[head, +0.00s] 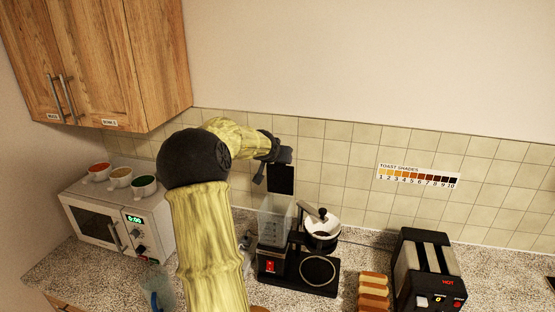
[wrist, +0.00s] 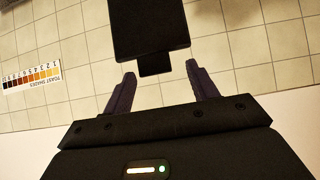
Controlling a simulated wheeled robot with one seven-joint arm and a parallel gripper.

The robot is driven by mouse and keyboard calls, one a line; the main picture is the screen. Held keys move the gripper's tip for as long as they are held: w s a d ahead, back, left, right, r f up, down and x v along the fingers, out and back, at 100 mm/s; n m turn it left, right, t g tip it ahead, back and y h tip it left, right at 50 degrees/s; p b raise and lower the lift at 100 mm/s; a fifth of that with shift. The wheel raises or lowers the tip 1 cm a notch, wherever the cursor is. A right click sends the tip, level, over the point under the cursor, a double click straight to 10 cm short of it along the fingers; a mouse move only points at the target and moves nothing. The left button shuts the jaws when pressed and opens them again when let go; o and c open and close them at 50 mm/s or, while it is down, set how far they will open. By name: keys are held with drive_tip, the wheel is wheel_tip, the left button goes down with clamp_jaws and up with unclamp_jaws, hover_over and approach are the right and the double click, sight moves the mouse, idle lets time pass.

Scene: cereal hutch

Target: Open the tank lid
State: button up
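The coffee machine (head: 297,278) stands on the counter with its clear water tank (head: 273,218) at the back left. The black tank lid (head: 281,180) stands upright above the tank, which looks open at the top. In the wrist view the lid (wrist: 150,28) is a dark panel with a small tab (wrist: 155,66) pointing toward my gripper. My gripper (wrist: 161,74) is open, its two fingers spread wide on either side of the tab with visible gaps. In the head view my gripper (head: 268,168) is at the lid's upper left; its fingertips are hard to make out.
A pot (head: 322,232) sits on the machine's right side. Bread slices (head: 373,292) and a black toaster (head: 428,270) stand to the right. A microwave (head: 115,215) with several cups on top is at left, under a wooden cabinet (head: 100,60). The tiled wall is close behind.

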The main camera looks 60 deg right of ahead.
drive_tip(key=b+v, duration=0.2)
drive_tip(key=v, duration=1.5)
drive_tip(key=shift+a, duration=0.2)
idle(0.4)
idle(0.5)
